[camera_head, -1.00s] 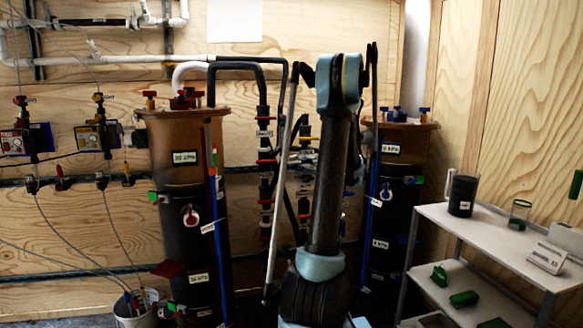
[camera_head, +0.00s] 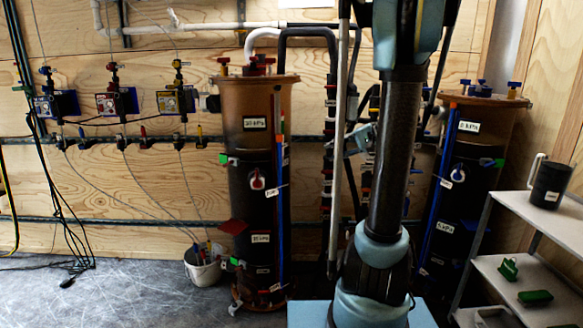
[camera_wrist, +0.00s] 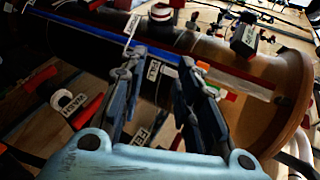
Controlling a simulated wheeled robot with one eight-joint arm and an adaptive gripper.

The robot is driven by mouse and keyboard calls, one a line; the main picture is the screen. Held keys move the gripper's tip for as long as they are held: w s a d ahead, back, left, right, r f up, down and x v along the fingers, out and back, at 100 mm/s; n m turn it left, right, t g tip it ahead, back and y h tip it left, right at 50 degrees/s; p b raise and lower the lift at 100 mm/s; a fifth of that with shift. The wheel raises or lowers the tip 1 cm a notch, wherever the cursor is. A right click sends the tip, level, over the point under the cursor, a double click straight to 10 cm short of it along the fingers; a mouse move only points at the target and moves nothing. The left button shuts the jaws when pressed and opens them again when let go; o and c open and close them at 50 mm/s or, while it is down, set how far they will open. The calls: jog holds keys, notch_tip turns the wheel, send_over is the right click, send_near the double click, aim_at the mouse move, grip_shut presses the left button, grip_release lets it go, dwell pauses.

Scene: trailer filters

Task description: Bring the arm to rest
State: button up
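My arm (camera_head: 392,150) stands upright in the head view, in front of the gap between two dark cylindrical tanks. Its upper end runs out of the top of the picture. In the wrist view my gripper (camera_wrist: 162,62) has its two dark fingers spread apart with nothing visible between the tips. Beyond the fingers lies a tank body with a blue strip (camera_wrist: 110,36) and a tan end flange (camera_wrist: 286,120). I cannot tell whether the fingers touch anything there.
The left tank (camera_head: 256,190) and right tank (camera_head: 465,180) stand by the plywood wall. A white bucket (camera_head: 203,268) sits beside the left tank. A grey shelf (camera_head: 555,222) with a black mug (camera_head: 551,185) and green parts stands at right. The floor (camera_head: 100,300) at left is mostly clear, with cables near the wall.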

jog(key=s+a+f+g+h, duration=0.1)
jog(key=s+a+f+h, duration=0.25)
jog(key=s, duration=0.55)
jog(key=s+d+f+n+h, duration=0.2)
jog(key=s+d+f+h, duration=0.1)
jog(key=s+f, duration=0.4)
jog(key=s+d+f+n+h, duration=0.2)
jog(key=s+f+h, duration=0.3)
jog(key=s, duration=0.8)
notch_tip(320, 180, down, 2)
jog(key=shift+s+d+g, duration=0.3)
jog(key=shift+d, duration=0.25)
jog(key=shift+h, duration=0.25)
jog(key=shift+w+f, duration=0.2)
jog(key=shift+w, duration=0.25)
jog(key=shift+c, duration=0.6)
